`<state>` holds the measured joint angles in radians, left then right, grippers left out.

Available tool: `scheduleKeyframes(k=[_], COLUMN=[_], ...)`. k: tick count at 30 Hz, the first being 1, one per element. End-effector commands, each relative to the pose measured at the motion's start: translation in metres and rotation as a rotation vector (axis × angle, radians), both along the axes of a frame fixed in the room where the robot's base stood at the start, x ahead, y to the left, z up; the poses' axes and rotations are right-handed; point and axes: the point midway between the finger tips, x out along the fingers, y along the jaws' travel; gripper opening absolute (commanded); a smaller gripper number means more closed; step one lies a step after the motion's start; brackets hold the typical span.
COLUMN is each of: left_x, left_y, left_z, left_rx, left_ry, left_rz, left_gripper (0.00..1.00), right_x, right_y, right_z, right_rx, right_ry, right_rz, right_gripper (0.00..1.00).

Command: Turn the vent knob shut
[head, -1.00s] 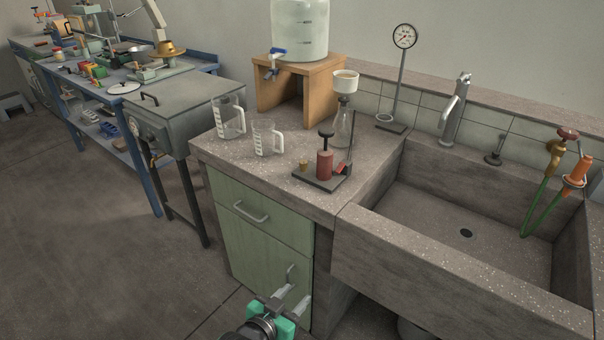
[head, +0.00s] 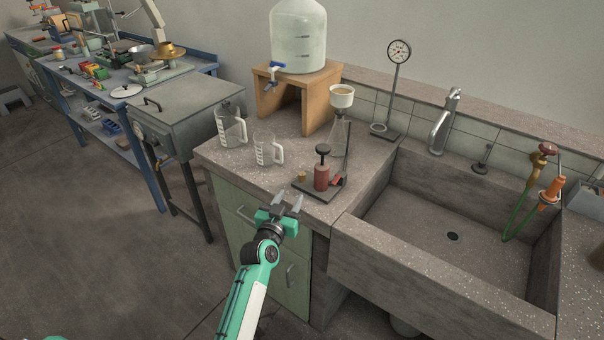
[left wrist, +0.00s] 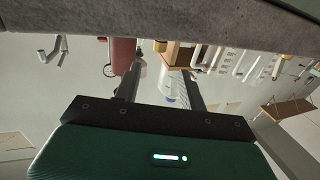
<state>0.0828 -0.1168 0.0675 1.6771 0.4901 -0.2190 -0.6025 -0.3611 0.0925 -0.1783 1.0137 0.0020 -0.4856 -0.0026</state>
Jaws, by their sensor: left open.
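A small brass knob (head: 302,176), which looks like the vent knob, sits on the dark base of a hand pump with a red cylinder (head: 322,177) and black top, near the bench's front edge. Its turn position is too small to tell. My left gripper (head: 288,201) is open and empty, in front of the bench edge, just short of the knob and apart from it. In the left wrist view the knob (left wrist: 160,46) shows beyond and between my fingers, with the red cylinder (left wrist: 122,50) to its left. My right gripper is out of view.
A funnel (head: 342,97) on a flask stands behind the pump. Two clear jugs (head: 268,150) stand to its left, and a wooden stand (head: 268,100) with a large bottle is behind. The stone sink (head: 430,275) lies to the right. The floor at left is clear.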

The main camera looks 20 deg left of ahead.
Motion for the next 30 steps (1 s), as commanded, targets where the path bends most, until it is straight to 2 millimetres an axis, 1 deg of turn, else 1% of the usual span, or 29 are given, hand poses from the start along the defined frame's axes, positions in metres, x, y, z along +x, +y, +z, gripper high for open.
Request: scheduleKeyframes(k=[1, 3, 12, 18, 24, 30], left_x=[0.009, 0.022, 0.073, 0.1, 0.112, 0.115], left_y=[-0.001, -0.001, -0.004, -0.005, -0.005, -0.005], left_z=[0.002, 0.002, 0.001, 0.0, 0.0, 0.0], left_rx=[-0.001, -0.001, -0.001, -0.001, 0.0, 0.0], left_ry=[-0.002, -0.002, -0.001, 0.0, 0.0, 0.001], left_rz=[0.0, 0.0, -0.001, -0.001, 0.0, 0.0], left_gripper=[0.42, 0.42, 0.42, 0.42, 0.42, 0.42], right_x=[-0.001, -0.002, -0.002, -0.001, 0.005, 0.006], right_y=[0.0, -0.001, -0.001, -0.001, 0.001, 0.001], right_z=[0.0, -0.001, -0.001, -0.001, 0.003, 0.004], right_rx=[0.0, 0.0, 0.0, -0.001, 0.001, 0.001], right_ry=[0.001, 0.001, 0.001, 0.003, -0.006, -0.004], right_rz=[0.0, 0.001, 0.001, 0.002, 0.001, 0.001], right_gripper=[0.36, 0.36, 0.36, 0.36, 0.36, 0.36])
